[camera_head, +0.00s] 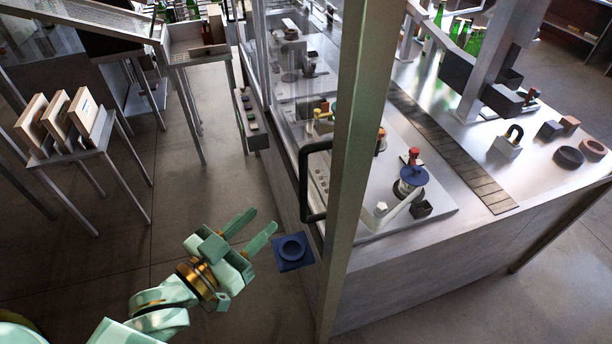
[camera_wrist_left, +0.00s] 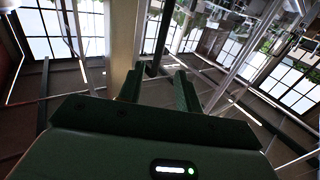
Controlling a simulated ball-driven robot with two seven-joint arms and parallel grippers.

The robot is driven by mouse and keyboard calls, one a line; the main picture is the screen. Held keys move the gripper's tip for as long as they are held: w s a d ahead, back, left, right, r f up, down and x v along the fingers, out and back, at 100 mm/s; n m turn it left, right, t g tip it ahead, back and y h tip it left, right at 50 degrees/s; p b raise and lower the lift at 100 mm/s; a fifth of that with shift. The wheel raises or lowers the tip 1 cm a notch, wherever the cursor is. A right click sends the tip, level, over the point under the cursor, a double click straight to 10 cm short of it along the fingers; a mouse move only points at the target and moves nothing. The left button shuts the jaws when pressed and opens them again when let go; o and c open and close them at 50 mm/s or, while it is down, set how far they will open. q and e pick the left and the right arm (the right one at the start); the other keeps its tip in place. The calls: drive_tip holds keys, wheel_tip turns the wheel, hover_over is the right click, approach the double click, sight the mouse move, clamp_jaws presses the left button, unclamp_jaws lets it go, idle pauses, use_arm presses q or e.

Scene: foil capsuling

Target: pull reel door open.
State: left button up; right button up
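The glass door (camera_head: 290,110) of the machine enclosure stands along its left side, behind a thick grey post (camera_head: 357,150). It appears closed. A black bar handle (camera_head: 304,185) sits at the door's near edge, close to the post. My left gripper (camera_head: 262,223) is to the left of the handle, apart from it, with its two fingers spread and nothing between them. In the left wrist view the open fingers (camera_wrist_left: 158,88) point toward a dark upright bar (camera_wrist_left: 159,42) that looks like the handle. My right gripper is not in view.
A blue square piece with a round recess (camera_head: 292,250) is just right of my left gripper, below the handle. A control box (camera_head: 250,118) is beside the door. A small table (camera_head: 75,152) with wooden panels stands left. The floor between is clear.

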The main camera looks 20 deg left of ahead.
sight(301, 183)
use_arm(q)
drive_tip(key=p+x, duration=0.2)
drive_tip(key=x, duration=1.2)
drive_tip(key=shift+a, duration=0.1)
clamp_jaws()
